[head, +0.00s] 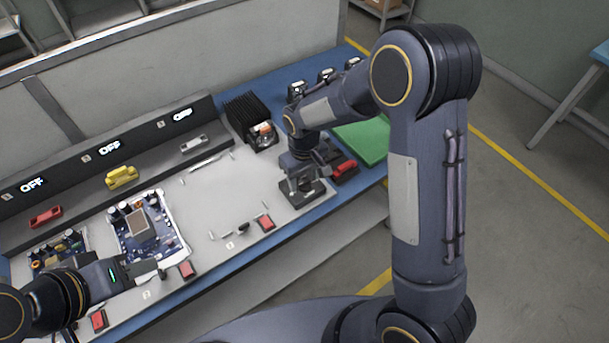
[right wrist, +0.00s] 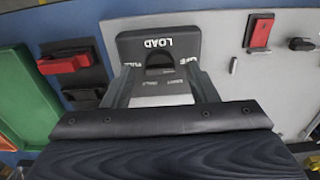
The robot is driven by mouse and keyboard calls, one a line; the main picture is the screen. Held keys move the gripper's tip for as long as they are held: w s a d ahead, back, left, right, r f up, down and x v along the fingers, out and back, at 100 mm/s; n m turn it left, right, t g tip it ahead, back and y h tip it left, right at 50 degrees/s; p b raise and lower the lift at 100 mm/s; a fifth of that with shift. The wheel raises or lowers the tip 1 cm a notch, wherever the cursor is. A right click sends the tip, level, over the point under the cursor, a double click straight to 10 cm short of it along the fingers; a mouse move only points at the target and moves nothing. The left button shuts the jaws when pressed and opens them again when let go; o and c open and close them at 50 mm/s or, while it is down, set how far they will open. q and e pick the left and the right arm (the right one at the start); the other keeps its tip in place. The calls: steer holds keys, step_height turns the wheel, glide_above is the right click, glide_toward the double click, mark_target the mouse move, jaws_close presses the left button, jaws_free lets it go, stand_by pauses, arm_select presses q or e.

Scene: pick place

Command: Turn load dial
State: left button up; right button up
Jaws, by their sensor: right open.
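The load dial is a dark block marked LOAD (right wrist: 158,42) in the right wrist view, with "FULL" lettering beside a dark round knob (right wrist: 160,62). My right gripper (right wrist: 162,88) is open, its two fingers on either side of the knob; whether they touch it I cannot tell. In the head view my right gripper (head: 302,182) points down over the dial's dark base (head: 305,197), hiding the knob. My left gripper (head: 152,270) is at the lower left, by a circuit board (head: 150,232); its jaws are unclear.
A red switch (head: 345,169) and a green mat (head: 365,140) lie right of the dial. A black finned block (head: 250,118) stands behind it. Another red switch (head: 266,223) is near the front edge. Displays reading OFF (head: 109,148) line the back panel.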

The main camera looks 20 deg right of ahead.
steer(key=shift+f, duration=0.1)
steer(key=c, duration=1)
